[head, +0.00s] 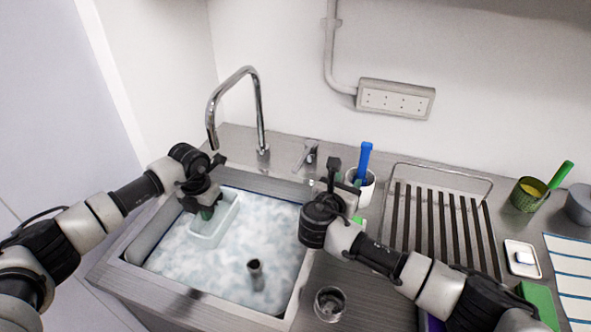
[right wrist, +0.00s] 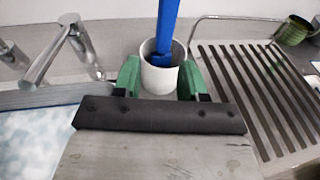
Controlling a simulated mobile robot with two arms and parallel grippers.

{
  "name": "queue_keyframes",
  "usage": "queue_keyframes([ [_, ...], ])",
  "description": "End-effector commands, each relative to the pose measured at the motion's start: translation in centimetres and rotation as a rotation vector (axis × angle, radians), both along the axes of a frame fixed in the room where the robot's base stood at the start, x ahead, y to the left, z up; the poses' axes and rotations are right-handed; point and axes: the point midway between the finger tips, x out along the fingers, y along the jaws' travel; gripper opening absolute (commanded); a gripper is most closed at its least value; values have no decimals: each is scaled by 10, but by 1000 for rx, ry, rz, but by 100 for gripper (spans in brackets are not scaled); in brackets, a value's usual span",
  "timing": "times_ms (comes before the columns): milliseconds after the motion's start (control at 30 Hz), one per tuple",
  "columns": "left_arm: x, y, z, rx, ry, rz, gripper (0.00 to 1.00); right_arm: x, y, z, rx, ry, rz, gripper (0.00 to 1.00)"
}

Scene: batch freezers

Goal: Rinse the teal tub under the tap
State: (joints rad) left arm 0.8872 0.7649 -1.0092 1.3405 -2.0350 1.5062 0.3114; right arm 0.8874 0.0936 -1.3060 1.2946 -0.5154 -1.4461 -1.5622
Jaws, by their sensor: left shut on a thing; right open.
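The pale teal tub (head: 213,229) is in the sink, low at the foamy water, at its back left corner. My left gripper (head: 207,211) is shut on the tub's rim. The curved chrome tap (head: 259,112) stands behind the sink, and its spout end is above the tub in the head view. I cannot tell whether water runs. The tap's lever (head: 308,153) is to its right. My right gripper (head: 345,190) is open in front of a white cup (head: 367,187). In the right wrist view its green fingertips (right wrist: 160,78) flank the cup, apart from each other.
A blue-handled tool (head: 365,160) stands in the cup. A dark pipe (head: 255,274) rises from the foamy sink. A slatted draining rack (head: 398,229), a green pot (head: 529,197) and a soap dish (head: 522,270) are on the right. A glass (head: 330,304) stands at the front.

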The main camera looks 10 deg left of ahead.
Motion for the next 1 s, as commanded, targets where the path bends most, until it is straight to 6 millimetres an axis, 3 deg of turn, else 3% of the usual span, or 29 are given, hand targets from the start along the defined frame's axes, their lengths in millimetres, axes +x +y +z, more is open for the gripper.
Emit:
queue_keyframes([
  [33, 0, 0, 0, 0, 0, 0, 0, -12, 26, -6, -37, 7, 52, 42],
  [200, 0, 0, 0, 0, 0, 0, 0, -48, 92, -16, -152, -26, 179, 42],
  [367, 0, 0, 0, 0, 0, 0, 0, -68, 128, -15, -212, -105, 237, 42],
  [567, 0, 0, 0, 0, 0, 0, 0, -69, 139, -14, -231, -145, 253, 42],
  [1000, 0, 0, 0, 0, 0, 0, 0, 6, 131, -13, -231, -146, 250, 42],
])
